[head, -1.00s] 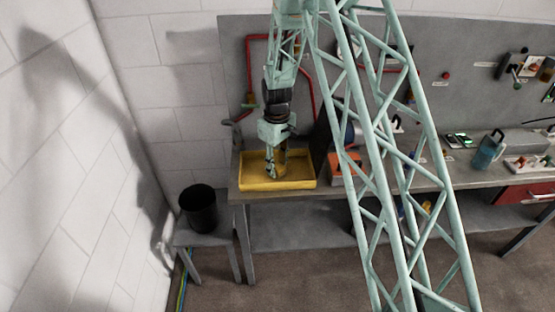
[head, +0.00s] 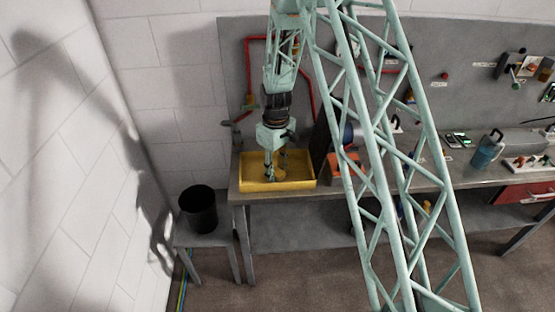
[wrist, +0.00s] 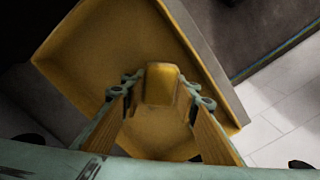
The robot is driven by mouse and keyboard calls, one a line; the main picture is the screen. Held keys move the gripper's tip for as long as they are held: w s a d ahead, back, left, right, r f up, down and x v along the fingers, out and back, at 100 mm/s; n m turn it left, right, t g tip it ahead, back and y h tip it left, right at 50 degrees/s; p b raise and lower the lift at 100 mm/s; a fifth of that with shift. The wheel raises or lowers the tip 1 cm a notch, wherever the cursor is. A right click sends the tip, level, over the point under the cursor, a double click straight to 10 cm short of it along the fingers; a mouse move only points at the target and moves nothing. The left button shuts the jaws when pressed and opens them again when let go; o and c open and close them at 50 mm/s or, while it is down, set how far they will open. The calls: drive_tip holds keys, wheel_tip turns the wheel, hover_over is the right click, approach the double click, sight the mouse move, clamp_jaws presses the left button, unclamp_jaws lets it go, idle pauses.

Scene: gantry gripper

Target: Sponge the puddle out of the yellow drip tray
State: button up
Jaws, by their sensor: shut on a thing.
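The yellow drip tray (head: 298,184) sits on the left end of the bench; its yellow floor and walls fill much of the wrist view (wrist: 90,50). My gripper (head: 276,174) points down inside the tray. In the wrist view, my gripper (wrist: 160,92) is shut on a yellow block, the sponge (wrist: 161,80), between its two fingertips. A dull yellow-brown patch shows on the tray floor between the fingers; I cannot tell whether it is the puddle. Whether the sponge touches the floor is unclear.
A black bucket (head: 198,209) stands on a low grey stand left of the bench. An orange box (head: 345,169) and a dark upright panel stand just right of the tray. A teal jug (head: 487,150) is farther right. My lattice arm crosses in front of the bench.

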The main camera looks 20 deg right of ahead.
drive_tip(key=shift+w+d+r, duration=0.1)
drive_tip(key=shift+w+d, duration=0.1)
drive_tip(key=shift+w, duration=0.85)
drive_tip(key=shift+w+d, duration=0.2)
drive_tip(key=shift+w, duration=0.8)
drive_tip(key=shift+w+d+f, duration=0.1)
drive_tip(key=shift+w+f, duration=0.1)
drive_tip(key=shift+w, duration=0.45)
drive_tip(key=shift+w+r, duration=0.2)
drive_tip(key=shift+w, duration=0.1)
drive_tip(key=shift+w+d+f, duration=0.1)
drive_tip(key=shift+s+a+b, duration=0.25)
drive_tip(key=shift+s+b, duration=0.15)
drive_tip(key=shift+s, duration=0.9)
drive_tip(key=shift+s+a+b, duration=0.3)
drive_tip(key=shift+s+b, duration=0.1)
drive_tip(key=shift+s, duration=0.95)
drive_tip(key=shift+s+a+b, duration=0.25)
drive_tip(key=shift+s+b, duration=0.15)
drive_tip(key=shift+s, duration=0.9)
drive_tip(key=shift+r+p, duration=1.5)
drive_tip(key=shift+r, duration=2.7)
